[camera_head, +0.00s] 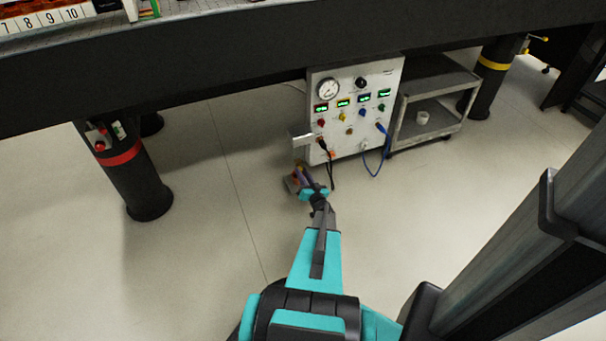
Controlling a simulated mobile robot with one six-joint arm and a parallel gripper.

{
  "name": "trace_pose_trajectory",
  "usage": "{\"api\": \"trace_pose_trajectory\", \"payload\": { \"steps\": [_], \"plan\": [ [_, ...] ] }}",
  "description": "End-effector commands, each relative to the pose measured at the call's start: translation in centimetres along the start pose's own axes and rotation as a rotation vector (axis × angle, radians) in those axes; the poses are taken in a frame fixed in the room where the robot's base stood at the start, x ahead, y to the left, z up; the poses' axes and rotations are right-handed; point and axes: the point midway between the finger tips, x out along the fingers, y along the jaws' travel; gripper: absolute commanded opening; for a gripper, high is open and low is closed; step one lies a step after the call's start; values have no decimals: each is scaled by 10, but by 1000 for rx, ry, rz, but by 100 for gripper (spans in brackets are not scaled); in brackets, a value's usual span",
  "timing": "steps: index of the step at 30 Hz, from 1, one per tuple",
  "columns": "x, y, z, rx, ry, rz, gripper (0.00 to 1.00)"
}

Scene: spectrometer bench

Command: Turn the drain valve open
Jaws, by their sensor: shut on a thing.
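A white control panel box (350,128) stands on the floor under the bench, with a round gauge, green displays and coloured knobs on its front. A small grey bracket-like part (301,138) sticks out from its left side. My gripper (299,180) is low at the box's lower left corner, close to the floor. It is shut on a small part that looks like the drain valve's handle, with reddish and purple-orange bits showing at the jaws. The valve's body and the handle's angle are too small and too covered by my gripper to tell.
Black and blue cables (376,163) hang from the panel's front near my gripper. A grey cart (432,100) with a white cup (422,118) stands to the right. Bench legs stand left (140,185) and right (490,80). The floor in front is clear.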

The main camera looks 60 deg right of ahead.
Motion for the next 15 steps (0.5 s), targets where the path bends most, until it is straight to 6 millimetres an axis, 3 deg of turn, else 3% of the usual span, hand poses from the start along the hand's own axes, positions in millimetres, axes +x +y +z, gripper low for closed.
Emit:
{"api": "trace_pose_trajectory", "payload": {
  "steps": [2,3,6,15],
  "plan": [
    [-1,3,-1,2,3,7,0],
    [-1,3,-1,2,3,7,24],
    [0,2,-1,2,3,6,39],
    [0,1,0,0,1,2,39]
  ]
}}
